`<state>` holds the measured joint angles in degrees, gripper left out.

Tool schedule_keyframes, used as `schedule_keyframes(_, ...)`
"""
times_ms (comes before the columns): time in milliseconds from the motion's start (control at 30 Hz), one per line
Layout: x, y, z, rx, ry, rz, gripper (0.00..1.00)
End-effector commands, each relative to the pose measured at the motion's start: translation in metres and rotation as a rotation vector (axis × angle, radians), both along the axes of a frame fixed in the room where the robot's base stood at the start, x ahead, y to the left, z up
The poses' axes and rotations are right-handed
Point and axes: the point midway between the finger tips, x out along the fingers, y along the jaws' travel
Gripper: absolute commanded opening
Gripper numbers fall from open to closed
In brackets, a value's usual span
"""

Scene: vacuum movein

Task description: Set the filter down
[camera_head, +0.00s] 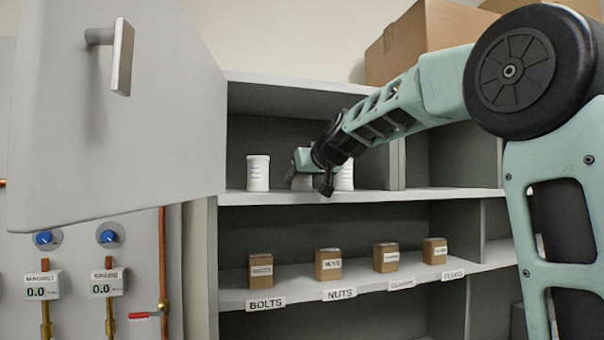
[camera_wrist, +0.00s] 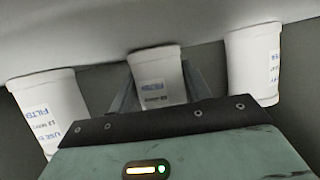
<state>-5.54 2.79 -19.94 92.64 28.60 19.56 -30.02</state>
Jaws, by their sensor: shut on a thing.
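My gripper (camera_head: 304,165) reaches into the upper shelf compartment and is shut on a white filter (camera_wrist: 155,68), a small canister with a printed label. This held filter also shows in the head view (camera_head: 302,183), partly hidden by my gripper. It looks upright, with its base at about the level of the shelf board (camera_head: 370,196); I cannot tell whether it touches. One similar filter (camera_head: 258,173) stands to its left and another (camera_head: 345,176) to its right, both apart from it. In the wrist view, which looks inverted, the two neighbours appear at left (camera_wrist: 48,108) and right (camera_wrist: 252,60).
A grey cabinet door (camera_head: 130,120) stands open at the left. The lower shelf holds several small brown boxes (camera_head: 328,264) behind labels. Cardboard boxes (camera_head: 420,40) sit on top of the cabinet. A divider (camera_head: 397,165) bounds the compartment on the right.

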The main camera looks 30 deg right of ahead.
Motion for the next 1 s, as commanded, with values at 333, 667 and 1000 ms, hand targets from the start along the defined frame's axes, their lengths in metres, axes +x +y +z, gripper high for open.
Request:
schedule_keyframes(333, 0.0, 0.0, -0.003, 0.0, 0.0, 0.0, 0.59)
schedule_keyframes(667, 0.0, 0.0, -0.002, 0.0, 0.001, 0.0, 0.7)
schedule_keyframes(1000, -0.041, 0.003, 0.015, 0.001, -0.005, 0.001, 0.7)
